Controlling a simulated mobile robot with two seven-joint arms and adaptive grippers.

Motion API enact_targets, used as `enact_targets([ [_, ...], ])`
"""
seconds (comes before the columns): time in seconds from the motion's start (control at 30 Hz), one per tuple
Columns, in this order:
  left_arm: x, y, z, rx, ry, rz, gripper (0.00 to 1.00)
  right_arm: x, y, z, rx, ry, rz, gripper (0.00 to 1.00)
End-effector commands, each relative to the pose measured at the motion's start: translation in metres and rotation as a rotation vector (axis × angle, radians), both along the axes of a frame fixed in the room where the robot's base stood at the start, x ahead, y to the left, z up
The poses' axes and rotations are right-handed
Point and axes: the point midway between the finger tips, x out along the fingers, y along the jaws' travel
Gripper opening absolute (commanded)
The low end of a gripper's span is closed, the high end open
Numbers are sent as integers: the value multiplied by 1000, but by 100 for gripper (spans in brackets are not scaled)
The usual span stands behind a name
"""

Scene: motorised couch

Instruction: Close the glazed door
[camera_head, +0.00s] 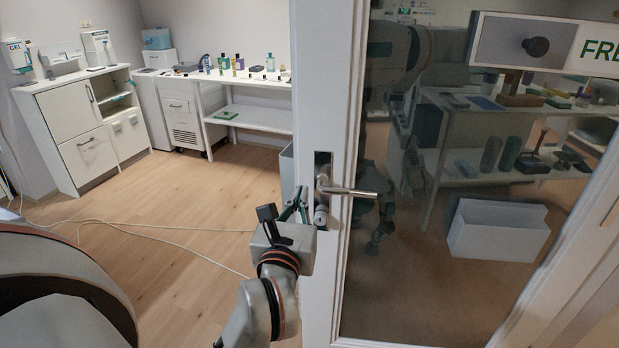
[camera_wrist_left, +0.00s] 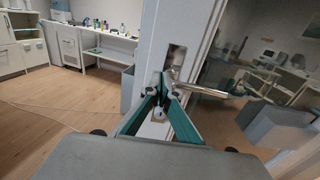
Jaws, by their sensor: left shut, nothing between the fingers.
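The glazed door (camera_head: 440,280) fills the right of the head view, with a white stile (camera_head: 321,80) and dark glass. Open floor and room show beyond the stile's left edge. A metal lever handle (camera_head: 348,191) sticks out to the right from the stile; it also shows in the left wrist view (camera_wrist_left: 205,90). My left gripper (camera_head: 303,203) is at the stile, just left of and below the handle. In the left wrist view its green fingers (camera_wrist_left: 163,85) meet at the tips, empty, in front of the stile; contact is unclear. My right gripper is not directly in view.
White cabinets (camera_head: 75,130) and a shelf table with bottles (camera_head: 245,78) stand at the back left. A thin cable (camera_head: 150,228) lies on the wooden floor, which is otherwise clear. Shelves, a pale bin (camera_head: 497,232) and a sign (camera_head: 545,45) show at right.

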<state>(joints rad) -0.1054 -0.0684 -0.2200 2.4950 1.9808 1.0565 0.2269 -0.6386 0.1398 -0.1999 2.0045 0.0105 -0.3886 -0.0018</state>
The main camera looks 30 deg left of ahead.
Motion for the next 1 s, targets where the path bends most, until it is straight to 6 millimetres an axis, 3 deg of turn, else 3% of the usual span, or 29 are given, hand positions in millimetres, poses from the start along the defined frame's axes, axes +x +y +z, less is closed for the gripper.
enact_targets([
  [0.23, 43, 21, 3, 4, -4, 1, 0, 14, -2, 14, -1, -32, -4, 40],
  [0.5, 77, 37, 1, 4, -1, 1, 0, 9, 2, 10, 6, -19, 0, 40],
  [1.0, 85, 41, 1, 3, 0, 0, 0, -1, 4, 5, 9, -2, 3, 40],
])
